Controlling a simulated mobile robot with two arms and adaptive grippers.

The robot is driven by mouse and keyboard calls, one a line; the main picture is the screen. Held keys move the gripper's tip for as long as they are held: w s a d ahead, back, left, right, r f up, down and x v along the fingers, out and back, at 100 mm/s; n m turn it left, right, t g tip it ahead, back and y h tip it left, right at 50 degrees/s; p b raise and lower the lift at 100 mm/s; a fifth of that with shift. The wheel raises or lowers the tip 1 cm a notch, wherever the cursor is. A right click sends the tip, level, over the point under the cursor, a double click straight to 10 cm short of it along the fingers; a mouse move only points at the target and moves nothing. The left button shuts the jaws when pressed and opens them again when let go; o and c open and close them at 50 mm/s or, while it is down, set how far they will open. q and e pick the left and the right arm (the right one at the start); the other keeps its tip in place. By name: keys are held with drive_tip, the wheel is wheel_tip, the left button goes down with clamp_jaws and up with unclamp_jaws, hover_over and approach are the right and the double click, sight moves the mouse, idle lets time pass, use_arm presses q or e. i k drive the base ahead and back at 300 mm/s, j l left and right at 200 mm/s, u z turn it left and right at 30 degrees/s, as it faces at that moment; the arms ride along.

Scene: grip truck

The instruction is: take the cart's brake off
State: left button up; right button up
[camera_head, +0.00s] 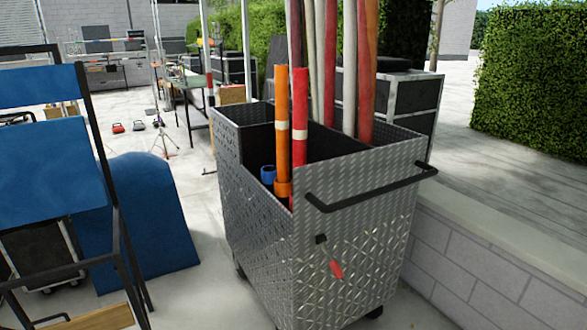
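The cart (265,225) is a tall bin of diamond-plate metal on dark wheels, standing in the middle of the head view. A black push handle (372,190) runs across the top of its right-hand face. Neither of my grippers is in the picture.
A blue folding chair (45,160) and a blue curved panel (140,220) stand left of the cart. A low grey block wall (480,270) runs close along its right. Black cases (405,105) stand behind it. Pale floor is open between panel and cart.

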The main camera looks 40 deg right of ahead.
sight(320, 240)
drive_tip(key=z, duration=1.7)
